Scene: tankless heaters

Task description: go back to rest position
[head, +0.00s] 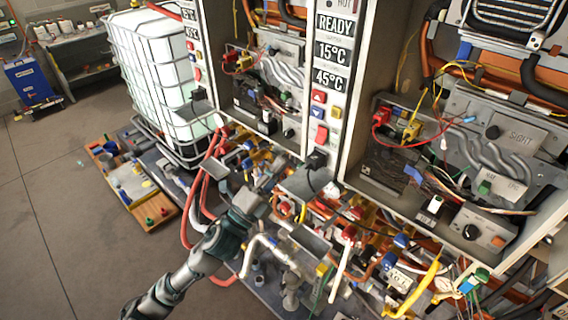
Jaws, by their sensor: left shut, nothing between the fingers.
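My left gripper (246,200) shows near the middle of the head view, at the end of my grey and dark green arm that comes in from the lower left. It is shut and empty, in front of the pipework below the heaters. Whether it touches any pipe or hose is hard to tell. My right gripper is not in view.
Two open heater cabinets (349,100) with wiring stand at centre and right. Pipes, valves and red hoses (185,215) crowd below them. A caged white tank (155,65) and a wooden board (138,185) with parts are at left. The floor (60,180) there is clear.

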